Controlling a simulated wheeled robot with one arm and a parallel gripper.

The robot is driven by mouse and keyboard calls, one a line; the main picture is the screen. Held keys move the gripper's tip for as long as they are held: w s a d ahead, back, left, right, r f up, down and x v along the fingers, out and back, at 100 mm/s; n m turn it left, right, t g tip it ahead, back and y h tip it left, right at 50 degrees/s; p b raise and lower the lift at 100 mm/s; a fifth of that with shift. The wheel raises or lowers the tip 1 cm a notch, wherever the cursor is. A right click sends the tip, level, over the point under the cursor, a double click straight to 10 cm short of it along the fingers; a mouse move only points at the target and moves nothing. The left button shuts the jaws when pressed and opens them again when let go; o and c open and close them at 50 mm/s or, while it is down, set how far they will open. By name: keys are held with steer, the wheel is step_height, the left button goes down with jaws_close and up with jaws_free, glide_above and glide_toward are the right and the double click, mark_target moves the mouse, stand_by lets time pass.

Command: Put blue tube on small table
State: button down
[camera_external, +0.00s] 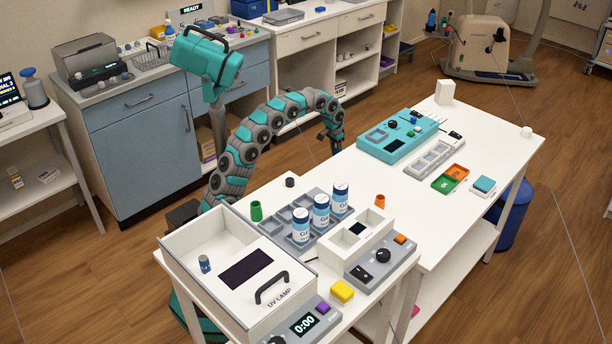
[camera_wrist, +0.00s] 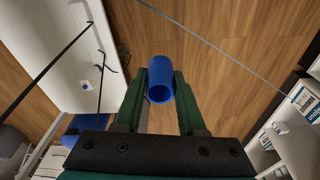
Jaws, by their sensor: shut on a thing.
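The blue tube (camera_wrist: 160,78) is between the two green fingers of my gripper (camera_wrist: 160,90) in the wrist view, with its open round end facing the camera. My gripper is shut on it. In the external view my gripper (camera_external: 333,136) hangs at the end of the arched arm, just off the left edge of the long white table (camera_external: 350,178). A shorter white table (camera_external: 405,262) stands in front, joined closely to the long one; I cannot tell for sure which is the small table.
The front table holds a UV lamp box (camera_external: 205,235), a grey rack (camera_external: 318,238) with white-blue bottles, a green tube (camera_external: 256,211) and an orange tube (camera_external: 380,201). The long table holds a teal device (camera_external: 405,140) and orange-green trays (camera_external: 450,179). Its near left part is bare.

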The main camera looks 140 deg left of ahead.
steer(key=shift+d, duration=0.1)
steer(key=w+d+r, duration=0.6)
steer(key=d+r, duration=0.3)
steer(key=w+d+r, duration=0.5)
steer(key=d+r, duration=0.4)
steer(key=d, duration=0.1)
steer(key=d+r, duration=0.4)
steer(key=d, duration=0.6)
steer(key=d+r, duration=0.4)
steer(key=d, duration=0.7)
steer(key=shift+d+r+m, duration=0.25)
steer(key=shift+r+m, duration=0.1)
steer(key=shift+m, duration=0.05)
steer(key=w+a, duration=0.3)
steer(key=w+a+f+p, duration=0.1)
steer(key=w+a, duration=0.7)
steer(key=shift+a+f+p, duration=0.15)
steer(key=shift+a+p, duration=0.05)
steer(key=shift+p, duration=0.15)
steer(key=shift+w+f+p, duration=0.1)
steer(key=shift+f+p, duration=0.35)
steer(key=shift+f, duration=1.2)
